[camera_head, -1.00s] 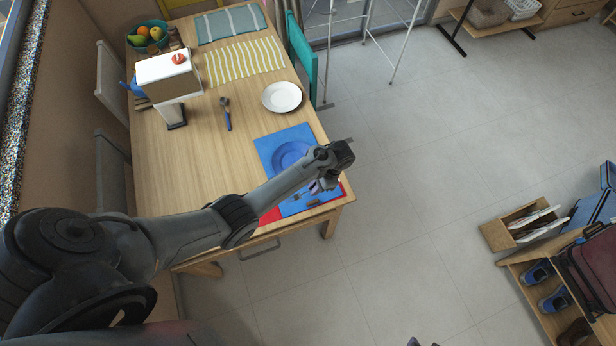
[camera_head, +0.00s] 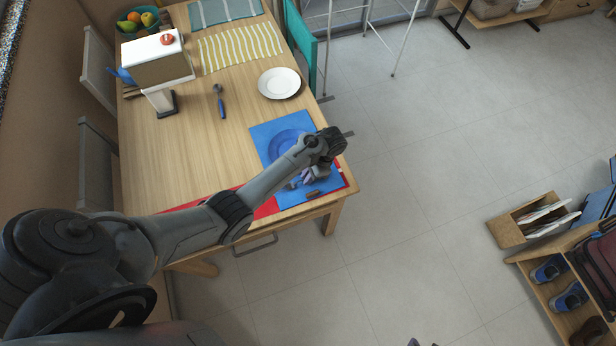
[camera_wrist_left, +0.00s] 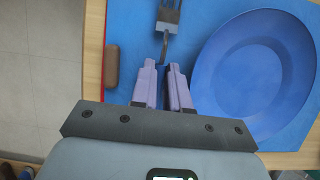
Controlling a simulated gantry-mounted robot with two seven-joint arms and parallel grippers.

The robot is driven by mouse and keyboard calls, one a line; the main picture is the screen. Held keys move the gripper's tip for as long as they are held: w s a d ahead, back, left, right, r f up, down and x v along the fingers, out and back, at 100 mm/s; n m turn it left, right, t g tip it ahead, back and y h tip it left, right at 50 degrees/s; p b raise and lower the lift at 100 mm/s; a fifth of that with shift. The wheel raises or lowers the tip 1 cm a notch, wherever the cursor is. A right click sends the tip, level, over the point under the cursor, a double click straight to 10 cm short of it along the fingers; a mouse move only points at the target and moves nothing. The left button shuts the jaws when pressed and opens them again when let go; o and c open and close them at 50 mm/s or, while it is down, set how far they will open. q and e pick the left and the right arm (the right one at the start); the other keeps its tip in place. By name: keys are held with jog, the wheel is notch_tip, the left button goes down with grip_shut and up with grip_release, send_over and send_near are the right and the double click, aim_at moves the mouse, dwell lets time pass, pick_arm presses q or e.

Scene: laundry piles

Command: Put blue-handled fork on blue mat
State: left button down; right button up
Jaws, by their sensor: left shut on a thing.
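My left gripper (camera_head: 308,176) is over the near part of the blue mat (camera_head: 262,134), next to the blue plate (camera_head: 283,146). In the left wrist view, the purple fingers (camera_wrist_left: 166,75) are shut on the blue handle of a fork (camera_wrist_left: 167,22). The metal tines point up in that view, over the mat (camera_wrist_left: 130,25) and left of the plate (camera_wrist_left: 255,75). The handle is mostly hidden between the fingers. I cannot tell whether the fork touches the mat. My right gripper is not in view.
A brown object (camera_head: 313,193) lies near the mat's edge; it also shows in the left wrist view (camera_wrist_left: 112,66). A blue-handled spoon (camera_head: 220,101), a white plate (camera_head: 279,83) and a white-topped box (camera_head: 158,62) stand farther off. The table's middle (camera_head: 200,150) is clear.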

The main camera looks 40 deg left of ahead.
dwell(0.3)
pick_arm(q)
jog(key=shift+f, duration=0.15)
jog(key=c, duration=1.1)
grip_release()
